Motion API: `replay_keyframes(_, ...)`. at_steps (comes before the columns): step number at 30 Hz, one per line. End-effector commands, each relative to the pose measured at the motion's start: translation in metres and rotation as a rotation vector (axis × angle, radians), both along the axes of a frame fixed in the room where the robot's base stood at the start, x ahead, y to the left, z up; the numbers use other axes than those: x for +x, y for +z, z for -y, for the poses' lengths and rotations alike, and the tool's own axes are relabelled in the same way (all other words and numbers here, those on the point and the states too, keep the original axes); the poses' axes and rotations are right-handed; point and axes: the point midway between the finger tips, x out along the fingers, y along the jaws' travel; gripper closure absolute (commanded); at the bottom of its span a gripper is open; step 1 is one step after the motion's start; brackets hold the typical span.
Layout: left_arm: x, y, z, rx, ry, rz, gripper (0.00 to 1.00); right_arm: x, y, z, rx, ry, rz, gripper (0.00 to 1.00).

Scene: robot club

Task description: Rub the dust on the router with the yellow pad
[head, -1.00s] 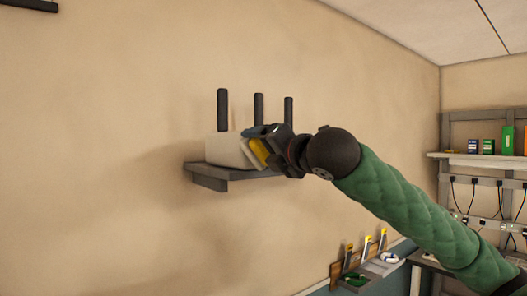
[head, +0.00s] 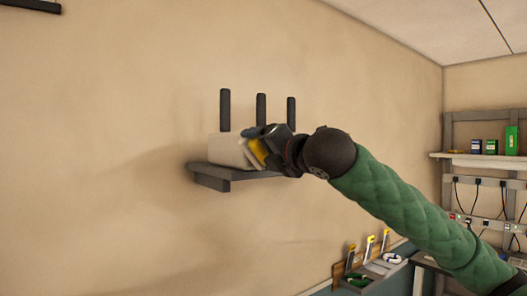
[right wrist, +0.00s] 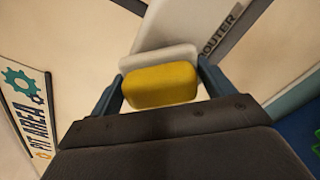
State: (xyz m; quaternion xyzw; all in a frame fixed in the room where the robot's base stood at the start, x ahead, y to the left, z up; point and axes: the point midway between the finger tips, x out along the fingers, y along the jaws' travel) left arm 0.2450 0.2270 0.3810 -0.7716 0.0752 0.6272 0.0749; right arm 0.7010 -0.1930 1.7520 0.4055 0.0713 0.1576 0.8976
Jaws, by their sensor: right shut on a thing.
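The white router (head: 226,149) stands on a small dark wall shelf, with three black antennas upright behind it. It shows in the right wrist view as a pale body (right wrist: 183,22) beside a "ROUTER" label. My right gripper (head: 262,143) is shut on the yellow pad (head: 257,152), at the right part of the router's front. In the right wrist view the yellow pad (right wrist: 160,86) sits between the blue fingers, with a whitish layer on its far side against or very near the router. I cannot make out dust; the pad and gripper hide part of the front. My left gripper is not in view.
The dark shelf (head: 213,178) juts from the beige wall under the router. The wall left of the router is clear.

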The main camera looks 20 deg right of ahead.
Motion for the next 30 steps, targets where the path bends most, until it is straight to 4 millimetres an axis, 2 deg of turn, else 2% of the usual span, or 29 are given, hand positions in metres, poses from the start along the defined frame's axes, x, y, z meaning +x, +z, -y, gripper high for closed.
replay_keyframes(16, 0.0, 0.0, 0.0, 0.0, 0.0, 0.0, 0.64, 0.006, 0.0, 0.001, 0.0, 0.0, 0.0, 0.37)
replay_keyframes(30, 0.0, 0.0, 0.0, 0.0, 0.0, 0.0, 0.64, 0.016, 0.0, 0.032, 0.0, -0.003, 0.0, 0.37)
